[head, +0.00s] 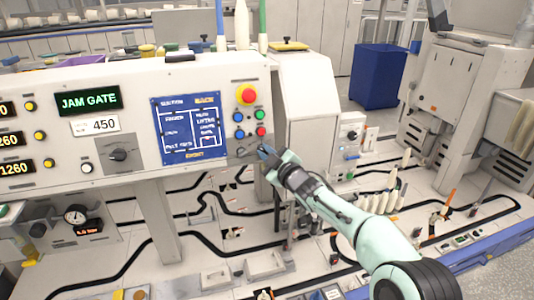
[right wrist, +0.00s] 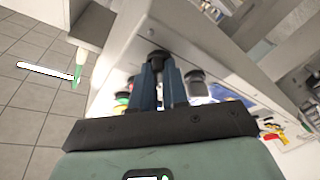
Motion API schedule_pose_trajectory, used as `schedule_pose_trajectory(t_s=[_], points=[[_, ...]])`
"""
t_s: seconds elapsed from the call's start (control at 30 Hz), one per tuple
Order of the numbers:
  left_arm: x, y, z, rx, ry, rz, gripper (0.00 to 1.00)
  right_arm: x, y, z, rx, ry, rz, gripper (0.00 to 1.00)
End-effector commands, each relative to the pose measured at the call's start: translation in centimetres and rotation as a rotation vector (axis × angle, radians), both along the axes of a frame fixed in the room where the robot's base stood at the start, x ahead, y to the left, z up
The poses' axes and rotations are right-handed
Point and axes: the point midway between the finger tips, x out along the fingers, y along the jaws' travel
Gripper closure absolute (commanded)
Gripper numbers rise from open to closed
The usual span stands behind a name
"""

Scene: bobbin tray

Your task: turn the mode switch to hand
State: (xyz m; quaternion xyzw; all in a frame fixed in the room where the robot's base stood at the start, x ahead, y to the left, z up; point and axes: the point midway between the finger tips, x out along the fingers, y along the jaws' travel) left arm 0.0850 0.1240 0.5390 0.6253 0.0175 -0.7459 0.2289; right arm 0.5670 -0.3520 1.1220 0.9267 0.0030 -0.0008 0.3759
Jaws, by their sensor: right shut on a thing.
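My right gripper (head: 262,151) is at the lower right corner of the white control panel (head: 215,82), below the push buttons. In the right wrist view its two blue fingers (right wrist: 158,72) are shut on a black switch knob (right wrist: 158,57) that sticks out of the panel face. In the head view the gripper hides this knob, so its pointing direction and label cannot be read. It appears to be the mode switch. My left gripper is not in view.
A red emergency button (head: 247,95) and several small coloured buttons sit just above my right gripper. A blue screen (head: 189,128) is to their left. A second black knob (right wrist: 195,82) is close beside the fingers. A blue bin (head: 377,77) stands behind.

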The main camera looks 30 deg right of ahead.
Motion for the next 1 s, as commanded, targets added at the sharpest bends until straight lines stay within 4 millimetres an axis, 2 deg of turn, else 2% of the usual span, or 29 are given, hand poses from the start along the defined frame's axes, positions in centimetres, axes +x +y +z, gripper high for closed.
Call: schedule_pose_trajectory(t_s=[0.03, 0.1, 0.4, 0.53, 0.67, 1.0], points=[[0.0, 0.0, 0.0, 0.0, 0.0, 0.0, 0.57, 0.0, 0.0, 0.2, -0.001, -0.004, 0.0, 0.83], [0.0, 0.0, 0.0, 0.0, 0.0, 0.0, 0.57, 0.0, 0.0, 0.2, -0.001, -0.004, 0.0, 0.61], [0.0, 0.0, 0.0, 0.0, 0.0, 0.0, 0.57, -0.1, 0.0, 0.1, 0.0, -0.001, 0.0, 0.61], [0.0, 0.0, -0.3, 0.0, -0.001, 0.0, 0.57, -0.9, -0.1, 0.1, 0.0, -0.002, -0.001, 0.61], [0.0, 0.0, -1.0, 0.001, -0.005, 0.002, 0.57, -3.1, -0.1, 0.0, 0.0, -0.003, -0.001, 0.61], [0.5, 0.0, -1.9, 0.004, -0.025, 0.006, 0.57, -10.4, -0.1, 0.1, 0.0, -0.003, -0.001, 0.61]])
